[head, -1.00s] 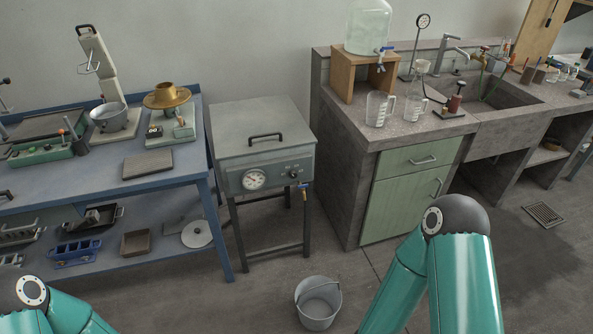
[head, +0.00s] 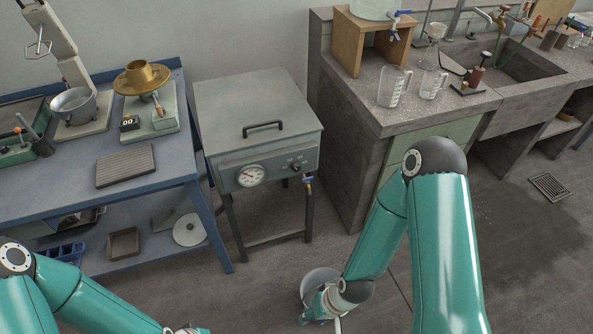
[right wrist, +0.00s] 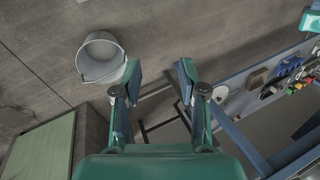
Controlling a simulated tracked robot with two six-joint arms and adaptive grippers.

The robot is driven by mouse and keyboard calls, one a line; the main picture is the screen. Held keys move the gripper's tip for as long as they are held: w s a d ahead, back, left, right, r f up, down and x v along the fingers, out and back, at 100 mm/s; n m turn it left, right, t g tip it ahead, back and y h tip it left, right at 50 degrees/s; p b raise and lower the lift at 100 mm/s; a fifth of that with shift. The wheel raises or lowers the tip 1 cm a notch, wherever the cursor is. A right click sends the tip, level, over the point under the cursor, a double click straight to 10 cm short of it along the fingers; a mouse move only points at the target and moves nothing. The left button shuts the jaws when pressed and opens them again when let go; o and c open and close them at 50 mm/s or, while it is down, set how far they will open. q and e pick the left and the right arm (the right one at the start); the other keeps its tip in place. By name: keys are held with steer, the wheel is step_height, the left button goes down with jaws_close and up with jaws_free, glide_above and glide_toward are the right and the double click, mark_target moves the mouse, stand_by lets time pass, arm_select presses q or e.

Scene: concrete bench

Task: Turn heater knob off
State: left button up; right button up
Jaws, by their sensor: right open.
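The heater (head: 258,125) is a grey metal box with a lid handle on a dark stand, in the middle of the head view. Its front panel has a round dial gauge (head: 251,175) and, to the right, a small dark knob (head: 297,166). My right gripper (head: 318,314) is low in front of the heater, well below the knob and apart from it. In the right wrist view its two fingers (right wrist: 158,70) are spread with nothing between them; the knob is not seen there. My left gripper (head: 186,330) barely shows at the bottom edge of the head view.
A bucket (head: 318,277) stands on the floor behind my right wrist; it also shows in the right wrist view (right wrist: 101,60). A blue bench (head: 191,158) with instruments is left of the heater. A concrete counter (head: 345,120) is to its right. A small tap (head: 308,181) hangs below the panel.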

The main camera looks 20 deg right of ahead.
steer(key=shift+o, duration=1.8)
steer(key=shift+w+f+b, duration=0.3)
steer(key=shift+b, duration=0.05)
steer(key=n+t+h+b, duration=0.45)
steer(key=t+b, duration=1.25)
steer(key=b, duration=1.6)
glide_toward(297, 170)
steer(key=shift+h, duration=0.25)
steer(key=w+b, duration=0.1)
steer(key=w, duration=0.8)
steer(key=shift+d+f, duration=0.1)
